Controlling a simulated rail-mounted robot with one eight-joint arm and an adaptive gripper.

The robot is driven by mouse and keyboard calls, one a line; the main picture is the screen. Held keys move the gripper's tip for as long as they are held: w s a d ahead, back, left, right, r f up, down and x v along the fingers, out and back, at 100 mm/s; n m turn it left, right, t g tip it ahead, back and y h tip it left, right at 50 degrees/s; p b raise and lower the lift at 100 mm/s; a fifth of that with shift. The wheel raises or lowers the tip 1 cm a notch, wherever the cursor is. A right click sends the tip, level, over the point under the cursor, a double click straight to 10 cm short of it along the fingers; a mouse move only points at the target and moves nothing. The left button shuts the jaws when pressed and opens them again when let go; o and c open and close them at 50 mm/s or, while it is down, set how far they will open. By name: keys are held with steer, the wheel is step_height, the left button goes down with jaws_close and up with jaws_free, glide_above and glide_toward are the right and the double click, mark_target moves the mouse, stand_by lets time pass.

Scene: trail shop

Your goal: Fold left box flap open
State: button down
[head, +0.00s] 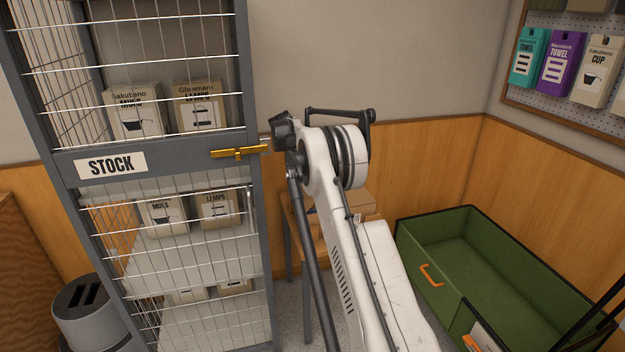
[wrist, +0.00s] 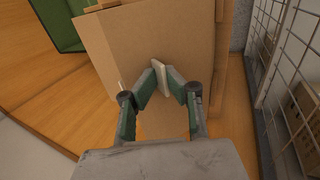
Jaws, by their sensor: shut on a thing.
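A brown cardboard box (head: 358,203) sits on a small wooden table behind my arm in the head view, which hides much of it. In the wrist view a broad cardboard panel (wrist: 120,45), which looks like the box's flap, fills the upper middle. My gripper (wrist: 162,76) has its fingers drawn together over this panel, with a small pale piece between the tips. My gripper cannot be made out in the head view.
A grey wire stock cage (head: 160,165) with a brass latch (head: 238,153) stands close left of my arm; its mesh shows at right in the wrist view. A green bin (head: 480,262) is at right. A grey trash can (head: 90,315) stands at lower left.

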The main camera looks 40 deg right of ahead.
steer(key=shift+w+a+f, duration=0.15)
steer(key=shift+a+f, duration=0.2)
steer(key=shift+a, duration=0.2)
steer(key=c, duration=1.9)
jaws_free()
steer(key=shift+w+a, duration=0.1)
steer(key=shift+a, duration=0.1)
steer(key=shift+d, duration=0.1)
steer(key=shift+d+r, duration=0.2)
steer(key=shift+d, duration=0.05)
steer(key=v, duration=1.2)
steer(key=shift+d, duration=0.1)
steer(key=shift+c, duration=0.5)
